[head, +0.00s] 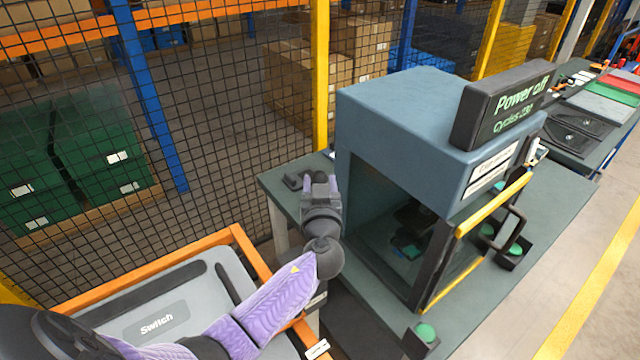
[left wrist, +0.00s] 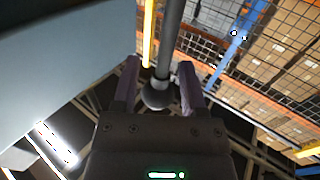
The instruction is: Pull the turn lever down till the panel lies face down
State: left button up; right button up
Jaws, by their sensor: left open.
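My left gripper (head: 319,182) is open beside the near left side of the blue-grey machine, its fingers pointing away from me. In the left wrist view, a dark grey rod with a round knob (left wrist: 158,97), which looks like the turn lever, lies between the two open purple fingers. I cannot tell whether they touch it. In the head view, the gripper and arm hide most or all of the lever. A grey panel marked "Switch" (head: 190,285) lies in an orange frame (head: 236,233) at the lower left, its lettering facing up. My arm covers part of it.
The machine (head: 400,100) carries a "Power off" sign (head: 505,103) and has a yellow-edged front opening. Its green bench (head: 275,183) extends to both sides, with green buttons at the front. A mesh fence (head: 215,130) stands behind. Floor is open at the right.

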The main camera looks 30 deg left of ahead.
pick_arm(q)
jog(key=c, duration=0.7)
grip_shut()
